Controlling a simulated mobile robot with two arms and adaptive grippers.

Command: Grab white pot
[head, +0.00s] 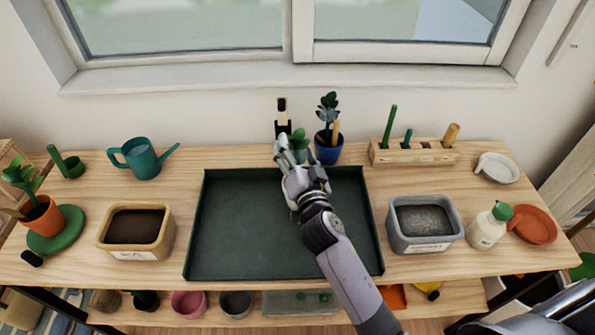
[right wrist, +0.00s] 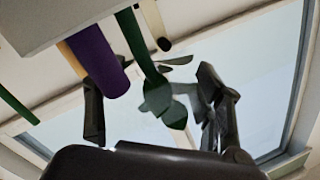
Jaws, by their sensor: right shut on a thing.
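My right gripper (head: 290,152) reaches over the back edge of the dark green tray (head: 230,235) and is shut on a small leafy plant. The plant's green leaves (head: 299,138) rise just beside the fingers in the head view. In the right wrist view green leaves (right wrist: 165,102) show between the two dark fingers (right wrist: 155,108). A white pot is not clearly visible; the gripper and wrist cover much of that spot, and I cannot tell the pot's colour. My left gripper is out of view.
A blue pot with a plant (head: 328,150) stands close to the right of the gripper. A dark bottle (head: 282,118) stands behind. A wooden tool rack (head: 415,153), white dish (head: 498,168), grey bin (head: 425,238) and teal watering can (head: 142,160) stand around the tray, which is empty.

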